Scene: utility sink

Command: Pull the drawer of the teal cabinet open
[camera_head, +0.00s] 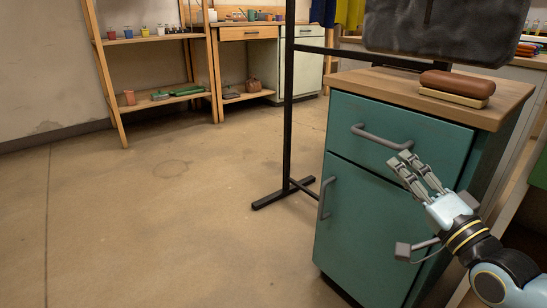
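The teal cabinet (365,235) stands at the right, with a wooden top. Its drawer (440,143) is at the top and looks shut, its front in line with the door below. The drawer's grey bar handle (380,138) runs across its front. My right gripper (403,203) is in front of the cabinet's right side, its two upper fingers pointing up and left, their tips just below the right end of the handle in the picture. Its lower finger is spread well away from them. It appears open and empty; I cannot tell whether it touches the cabinet. My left gripper is not in view.
A brown brush (455,85) lies on the cabinet top. The cabinet door has an upright handle (325,198) at its left. A black metal stand (288,110) rises just left of the cabinet. Wooden shelves (155,95) stand behind. The floor (150,220) at left is clear.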

